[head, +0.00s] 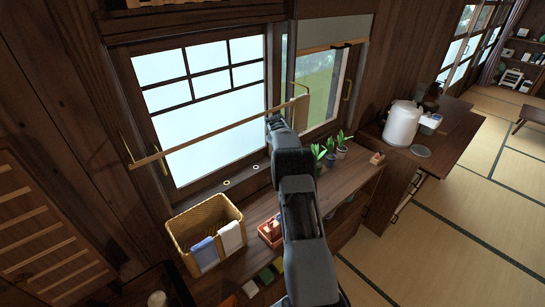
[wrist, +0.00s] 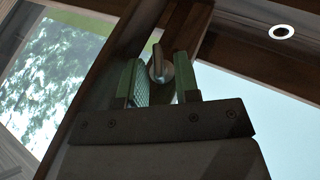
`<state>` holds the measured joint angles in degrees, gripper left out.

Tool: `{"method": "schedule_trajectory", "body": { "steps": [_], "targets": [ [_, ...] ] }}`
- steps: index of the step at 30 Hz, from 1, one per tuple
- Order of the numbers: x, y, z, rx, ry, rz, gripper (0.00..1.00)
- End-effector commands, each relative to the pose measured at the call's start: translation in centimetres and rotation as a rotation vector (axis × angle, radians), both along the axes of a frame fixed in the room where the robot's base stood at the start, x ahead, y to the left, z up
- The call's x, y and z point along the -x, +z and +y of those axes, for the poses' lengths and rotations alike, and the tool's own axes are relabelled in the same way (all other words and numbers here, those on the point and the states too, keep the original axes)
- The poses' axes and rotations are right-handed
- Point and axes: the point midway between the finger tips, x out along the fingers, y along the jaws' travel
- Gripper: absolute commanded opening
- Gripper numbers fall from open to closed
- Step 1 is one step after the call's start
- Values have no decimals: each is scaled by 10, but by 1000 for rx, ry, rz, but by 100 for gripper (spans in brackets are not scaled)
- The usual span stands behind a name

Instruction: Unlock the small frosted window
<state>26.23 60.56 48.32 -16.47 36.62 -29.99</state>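The small frosted window (head: 205,100) has pale panes with a dark lattice and stands at the left in the head view. Its pale pane (wrist: 275,100) fills the right of the wrist view. My gripper (head: 273,120) is at the window's right frame in the head view, and the lock is hidden there. In the wrist view my gripper (wrist: 161,75) has its two fingers apart. A small silver metal lever (wrist: 156,63), apparently the window lock, sits between them on the dark frame. I cannot tell whether either finger touches it.
A thin wooden rail (head: 215,130) crosses in front of the window. Below, a wooden counter (head: 345,192) holds a wicker basket (head: 185,243) with cloths and small potted plants (head: 330,152). A white kettle-like pot (head: 401,124) stands right. Tatami floor (head: 440,215) is open at right.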

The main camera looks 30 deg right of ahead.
Motion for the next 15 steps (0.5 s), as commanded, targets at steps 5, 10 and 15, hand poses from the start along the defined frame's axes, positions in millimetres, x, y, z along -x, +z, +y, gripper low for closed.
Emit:
{"method": "schedule_trajectory", "body": {
  "steps": [5,10,15],
  "targets": [
    [0,3,0,67,3,-14,35],
    [-1,2,2,155,5,-27,35],
    [0,-3,4,241,4,-40,35]
  ]
}}
